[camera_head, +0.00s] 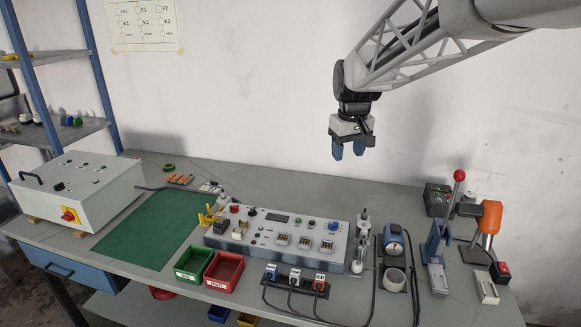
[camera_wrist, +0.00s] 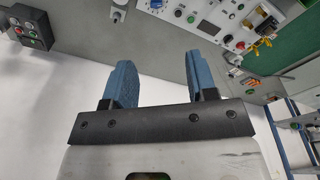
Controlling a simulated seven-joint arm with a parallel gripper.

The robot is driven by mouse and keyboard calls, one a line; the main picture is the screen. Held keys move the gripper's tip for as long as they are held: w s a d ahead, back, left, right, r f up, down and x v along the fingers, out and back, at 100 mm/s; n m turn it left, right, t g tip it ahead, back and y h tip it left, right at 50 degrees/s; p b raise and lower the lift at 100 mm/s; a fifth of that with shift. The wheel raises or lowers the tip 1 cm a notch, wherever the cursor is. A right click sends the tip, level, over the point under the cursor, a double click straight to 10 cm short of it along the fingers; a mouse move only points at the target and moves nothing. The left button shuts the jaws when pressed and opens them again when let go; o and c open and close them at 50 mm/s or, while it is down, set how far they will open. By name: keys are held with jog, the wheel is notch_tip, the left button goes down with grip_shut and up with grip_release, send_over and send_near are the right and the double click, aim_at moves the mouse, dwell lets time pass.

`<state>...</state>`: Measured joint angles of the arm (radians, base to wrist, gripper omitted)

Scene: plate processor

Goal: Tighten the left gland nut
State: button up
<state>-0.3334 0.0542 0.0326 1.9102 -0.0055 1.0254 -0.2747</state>
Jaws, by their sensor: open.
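My gripper (camera_head: 348,149) hangs high above the back of the bench, with its two blue fingers pointing down. It is open and empty, and the wrist view shows the fingers (camera_wrist: 158,70) apart with nothing between them. I cannot pick out the left gland nut for certain in either view. A grey control panel (camera_head: 237,247) with knobs, buttons and a display stands mid-bench, below and left of my gripper. Blue, white and red cable connectors (camera_head: 294,277) stand in front of it, with black cables running forward. A white enclosure (camera_head: 105,200) stands at the left.
A green mat (camera_head: 150,230) lies left of the panel, with green (camera_head: 192,265) and red (camera_head: 224,270) bins at the front. A lever press (camera_head: 437,243) and an orange-headed tool (camera_head: 489,218) stand at the right. Air around my gripper is clear.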

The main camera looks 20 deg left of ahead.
jog(key=w+a+f+n, duration=0.2)
jog(key=w+a+f, duration=0.2)
jog(key=w+a, duration=0.6)
jog(key=n+g, duration=0.1)
jog(key=n, duration=0.5)
send_over(224, 193)
notch_tip(224, 193, down, 20)
jog(key=shift+w, duration=0.15)
jog(key=shift+f, duration=0.1)
jog(key=shift+f, duration=3.8)
jog(key=c, duration=0.9)
jog(key=shift+m, duration=0.5)
